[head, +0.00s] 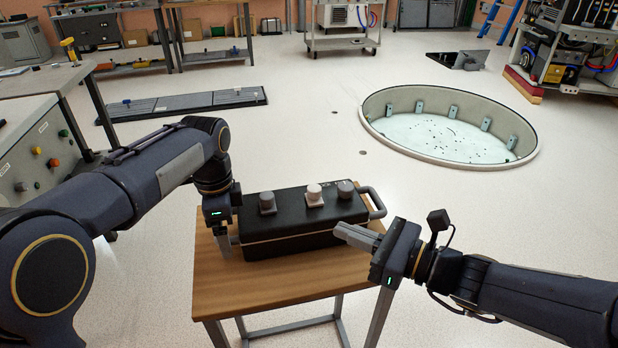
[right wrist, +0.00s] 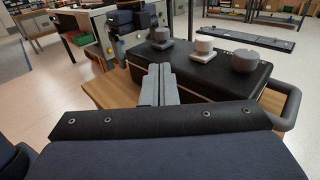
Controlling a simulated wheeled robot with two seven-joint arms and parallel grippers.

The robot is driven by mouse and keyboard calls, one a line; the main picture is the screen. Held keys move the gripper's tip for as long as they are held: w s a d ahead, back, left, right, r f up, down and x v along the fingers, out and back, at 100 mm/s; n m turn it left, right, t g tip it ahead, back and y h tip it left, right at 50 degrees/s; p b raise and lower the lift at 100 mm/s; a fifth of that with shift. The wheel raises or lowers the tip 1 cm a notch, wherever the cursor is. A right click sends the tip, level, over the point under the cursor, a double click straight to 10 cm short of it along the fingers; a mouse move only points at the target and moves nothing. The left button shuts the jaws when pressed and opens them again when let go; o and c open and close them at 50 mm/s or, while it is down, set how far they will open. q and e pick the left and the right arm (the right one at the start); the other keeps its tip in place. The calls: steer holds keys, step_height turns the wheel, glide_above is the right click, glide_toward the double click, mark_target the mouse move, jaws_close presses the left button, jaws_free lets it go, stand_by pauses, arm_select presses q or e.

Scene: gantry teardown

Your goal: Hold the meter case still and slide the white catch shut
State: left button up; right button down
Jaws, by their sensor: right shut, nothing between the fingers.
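The black meter case (head: 290,238) lies on a small wooden table. On its lid, the white catch (head: 314,195) sits between two grey catches (head: 267,203) (head: 346,190). The case (right wrist: 225,78) and white catch (right wrist: 204,46) also show in the right wrist view. My left gripper (head: 223,246) points down at the case's left end; its fingers overlap there, and I cannot tell whether they grip anything. My right gripper (head: 342,232) is shut and empty at the case's front right, below the lid top and apart from the white catch. Its closed fingers (right wrist: 161,86) show in the wrist view.
A grey bar handle (head: 377,203) sticks out at the case's right end. The wooden tabletop (head: 270,287) is bare in front of the case. A control bench (head: 38,150) stands at the left. A round floor pit (head: 450,135) lies behind at the right.

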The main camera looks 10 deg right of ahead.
steer(key=w+d+r+n+g+y, duration=0.1)
steer(key=w+d+r+n+g, duration=0.15)
steer(key=w+d, duration=0.2)
steer(key=n+g+h, duration=0.1)
steer(key=g, duration=0.3)
glide_toward(337, 205)
steer(key=s+d+r, duration=0.2)
steer(key=d+r, duration=0.2)
steer(key=shift+s+a+f+t, duration=0.1)
steer(key=shift+a+f+t, duration=0.05)
steer(key=shift+t, duration=0.1)
steer(key=x, duration=0.8)
steer(key=r+x, duration=0.1)
steer(key=x, duration=0.4)
steer(key=shift+a, duration=0.2)
steer(key=shift+w+a, duration=0.3)
steer(key=shift+a, duration=0.15)
